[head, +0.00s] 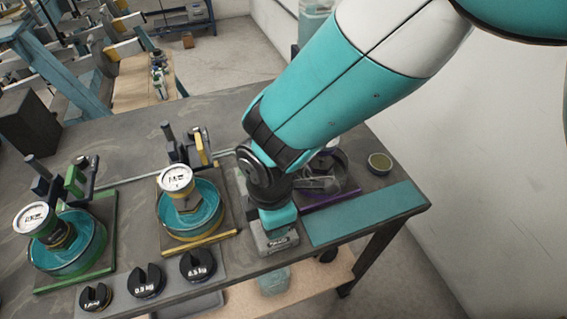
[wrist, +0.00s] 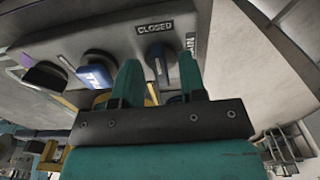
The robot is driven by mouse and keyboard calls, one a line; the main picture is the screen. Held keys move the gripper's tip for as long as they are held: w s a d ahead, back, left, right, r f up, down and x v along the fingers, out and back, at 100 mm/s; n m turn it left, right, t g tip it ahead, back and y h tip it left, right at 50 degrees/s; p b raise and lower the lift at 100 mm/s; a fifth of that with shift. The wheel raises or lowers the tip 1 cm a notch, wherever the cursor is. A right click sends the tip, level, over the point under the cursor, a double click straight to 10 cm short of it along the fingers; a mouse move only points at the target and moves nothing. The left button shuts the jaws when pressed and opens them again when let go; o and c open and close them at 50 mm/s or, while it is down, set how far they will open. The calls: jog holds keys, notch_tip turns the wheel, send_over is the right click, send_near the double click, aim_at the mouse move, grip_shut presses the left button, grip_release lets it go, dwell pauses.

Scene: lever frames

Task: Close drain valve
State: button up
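In the wrist view, a grey panel (wrist: 115,45) carries a dark blue handle (wrist: 158,60) just below a "CLOSED" label (wrist: 154,28). My gripper (wrist: 159,66) has its two teal fingers apart, one on each side of this handle in the picture. I cannot tell whether either finger touches it. A second blue handle with white lettering (wrist: 96,72) sits to the left on the same panel. In the head view, my gripper (head: 277,217) points down at a small grey block with a label (head: 276,241) near the table's front edge, and it hides part of the block.
The dark table (head: 125,153) holds teal basins with gauges on a green tray (head: 76,281) and a yellow tray (head: 205,240). Black weights (head: 147,280) stand in front. A purple-edged station is partly hidden behind my arm.

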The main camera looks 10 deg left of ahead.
notch_tip(320, 180, up, 17)
jog(key=b, duration=0.2)
jog(key=shift+r, duration=0.2)
jog(key=shift+d, duration=0.1)
dwell(0.6)
jog(key=w+d+r+m+y, duration=0.25)
jog(key=d+m, duration=0.55)
jog(key=d, duration=0.6)
jog(key=s+d+m+y, duration=0.1)
jog(key=s+d+m, duration=0.6)
jog(key=d+m, duration=0.1)
jog(key=shift+d+r+m+y, duration=0.3)
jog(key=shift+r+m+y, duration=0.1)
jog(key=shift+m, duration=0.3)
